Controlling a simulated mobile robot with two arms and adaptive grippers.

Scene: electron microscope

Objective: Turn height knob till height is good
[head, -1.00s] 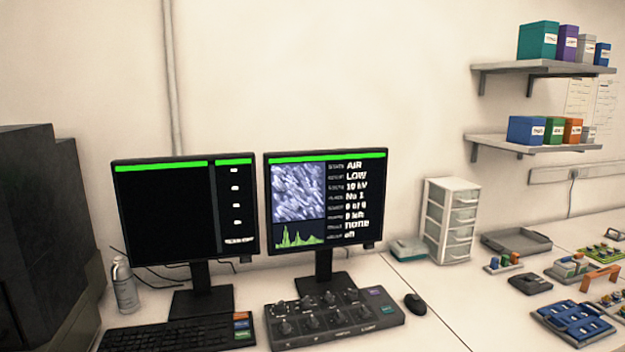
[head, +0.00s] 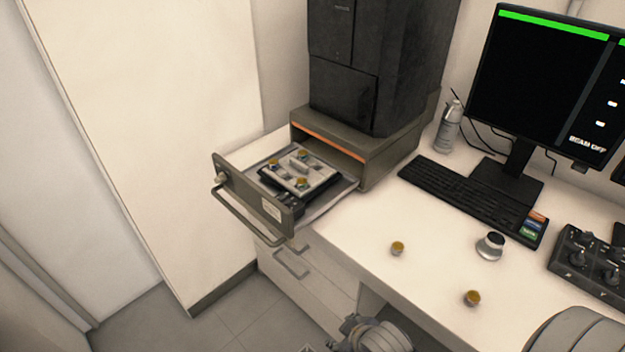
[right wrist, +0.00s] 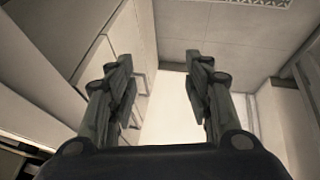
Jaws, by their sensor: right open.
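In the head view, the microscope's drawer (head: 258,211) is pulled out at the left end of the bench. A small round knob (head: 221,179) sits on its front panel, above the bar handle; I cannot tell its setting. A stage (head: 300,172) with several gold-topped stubs sits inside the drawer. My right gripper (right wrist: 160,75) is open and empty in the right wrist view, its fingers pointing up, with nothing between them. Parts of my arm show at the bottom edge of the head view, below and right of the drawer. I do not see my left gripper.
Two loose gold-topped stubs (head: 397,248) and a silver piece with a black top (head: 490,246) stand on the bench. The keyboard (head: 468,198), monitor (head: 540,85) and control panel (head: 592,262) are to the right. A white wall panel (head: 150,130) is left of the drawer.

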